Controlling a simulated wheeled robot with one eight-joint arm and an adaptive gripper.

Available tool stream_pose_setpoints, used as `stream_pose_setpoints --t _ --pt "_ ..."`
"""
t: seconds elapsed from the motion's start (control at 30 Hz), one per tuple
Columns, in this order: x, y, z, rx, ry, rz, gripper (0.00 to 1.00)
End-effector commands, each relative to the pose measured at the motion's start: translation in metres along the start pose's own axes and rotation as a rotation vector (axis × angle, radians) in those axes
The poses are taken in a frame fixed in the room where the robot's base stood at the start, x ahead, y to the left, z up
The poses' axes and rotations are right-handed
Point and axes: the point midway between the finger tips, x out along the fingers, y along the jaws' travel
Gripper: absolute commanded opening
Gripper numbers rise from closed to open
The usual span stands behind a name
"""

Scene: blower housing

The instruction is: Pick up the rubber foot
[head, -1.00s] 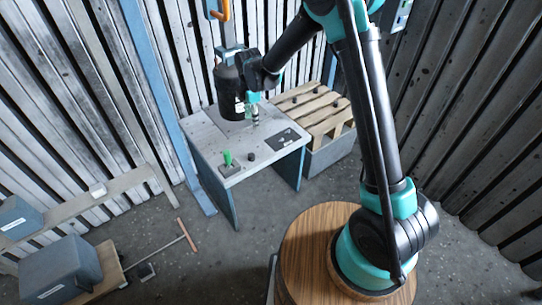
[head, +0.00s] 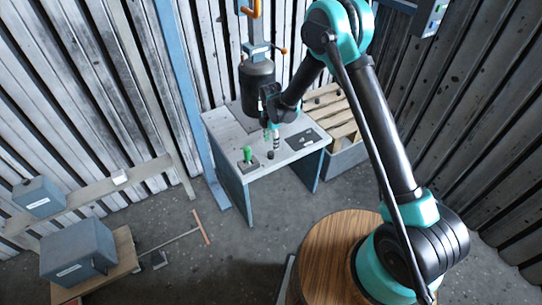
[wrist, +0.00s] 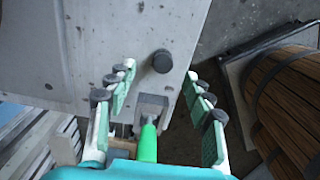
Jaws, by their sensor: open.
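The rubber foot is a small dark cylinder (head: 270,155) standing on the grey table near its front edge. In the wrist view the rubber foot (wrist: 162,61) shows as a round dark top between and just beyond my fingertips. My gripper (head: 275,138) is above the table, close to the foot in the head view. In the wrist view my gripper (wrist: 160,74) is open, with one finger on each side and nothing held. Whether the fingertips are level with the foot I cannot tell.
A green-handled item (head: 247,153) on a small grey base stands left of the foot; it also shows low between my fingers in the wrist view (wrist: 148,143). A dark mat (head: 310,135) lies to the right. A dark blower housing (head: 257,85) rises behind.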

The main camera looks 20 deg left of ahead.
Motion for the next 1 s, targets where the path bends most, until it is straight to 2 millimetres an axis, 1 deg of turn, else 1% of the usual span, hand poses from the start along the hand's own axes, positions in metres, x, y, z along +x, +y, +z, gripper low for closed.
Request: stream_pose_setpoints --t 0.03,0.27,0.5,0.6,0.83,1.0 --pt "0.004 0.000 0.000 0.000 0.000 0.000 0.52" --pt "0.015 -0.002 -0.001 0.000 0.000 0.000 0.52" --pt "0.048 -0.005 -0.004 0.001 0.000 0.000 0.52" --pt "0.057 -0.005 -0.004 0.001 0.000 0.000 0.52" --pt "0.059 -0.005 -0.004 0.001 0.000 0.000 0.52" --pt "0.059 -0.005 -0.004 0.001 0.000 0.000 0.31"
